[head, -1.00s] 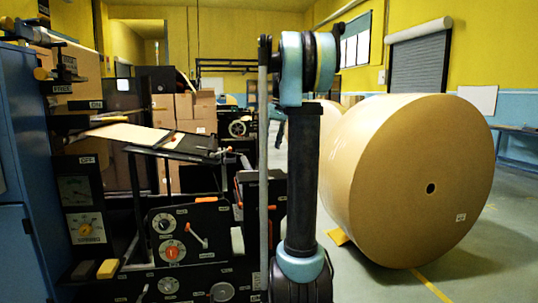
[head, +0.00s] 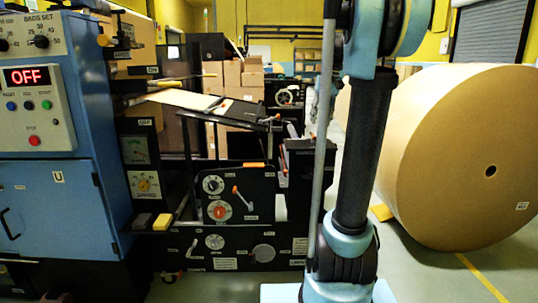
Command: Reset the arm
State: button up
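My own arm rises through the right-centre of the head view, with dark links and pale blue joints. Its upper part runs out of the top of the picture. My gripper does not show in this view, so its state and whatever it may hold are hidden.
A large kraft paper roll (head: 450,165) stands on the floor at the right. A black machine (head: 230,215) with knobs fills the centre-left. A blue control cabinet (head: 55,190) with a display reading OFF (head: 27,76) stands at the left. Stacked cartons (head: 240,80) are behind.

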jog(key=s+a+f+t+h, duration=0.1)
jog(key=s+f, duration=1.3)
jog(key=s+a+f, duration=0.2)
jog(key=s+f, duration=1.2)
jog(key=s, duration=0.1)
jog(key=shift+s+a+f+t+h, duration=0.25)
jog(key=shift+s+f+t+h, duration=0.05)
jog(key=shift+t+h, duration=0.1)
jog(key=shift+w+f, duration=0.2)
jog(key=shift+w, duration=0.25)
